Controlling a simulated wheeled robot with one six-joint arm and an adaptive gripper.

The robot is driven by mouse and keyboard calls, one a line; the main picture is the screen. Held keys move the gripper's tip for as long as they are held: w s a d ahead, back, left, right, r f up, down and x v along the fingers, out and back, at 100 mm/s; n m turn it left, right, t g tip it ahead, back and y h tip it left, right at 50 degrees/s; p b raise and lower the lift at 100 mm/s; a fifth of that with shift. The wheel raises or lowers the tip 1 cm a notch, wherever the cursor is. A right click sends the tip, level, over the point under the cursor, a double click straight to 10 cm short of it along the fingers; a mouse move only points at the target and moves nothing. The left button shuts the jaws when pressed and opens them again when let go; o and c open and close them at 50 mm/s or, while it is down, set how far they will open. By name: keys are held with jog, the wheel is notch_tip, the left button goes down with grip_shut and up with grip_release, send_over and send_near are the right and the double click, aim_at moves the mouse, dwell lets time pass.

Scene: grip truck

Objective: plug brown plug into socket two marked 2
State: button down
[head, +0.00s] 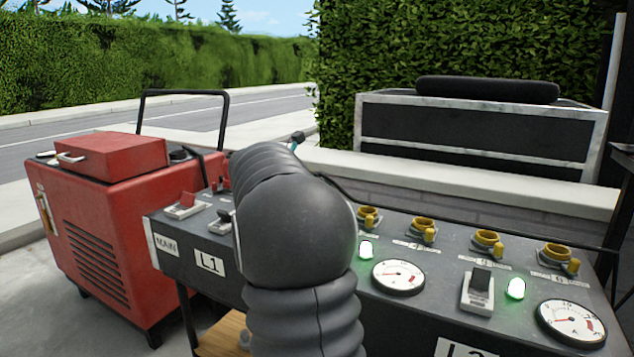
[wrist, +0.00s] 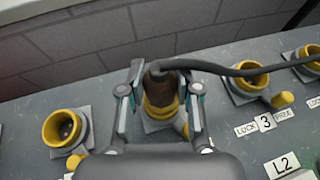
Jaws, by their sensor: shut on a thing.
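The brown plug (wrist: 168,84) is between the two fingers of my gripper (wrist: 161,92) in the wrist view, its dark cable running off to the right. The plug stands upright over a yellow-ringed socket (wrist: 158,110), its lower end at the ring. I cannot tell how deep it sits. This socket is directly left of the one labelled 3 (wrist: 265,122); its own label is hidden behind my gripper. In the head view my arm hides the plug and this socket.
Another yellow socket (wrist: 66,128) lies to the left and socket 3 (wrist: 248,80) to the right, its flap open. The panel (head: 440,262) has more yellow sockets, switches, gauges and green lamps. A brick wall (wrist: 110,40) stands behind. A red machine (head: 130,225) is at left.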

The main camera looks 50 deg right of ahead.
jog(key=shift+f, duration=0.15)
jog(key=shift+c, duration=2.1)
grip_release()
jog(key=shift+r+p, duration=2.5)
jog(key=shift+p, duration=0.1)
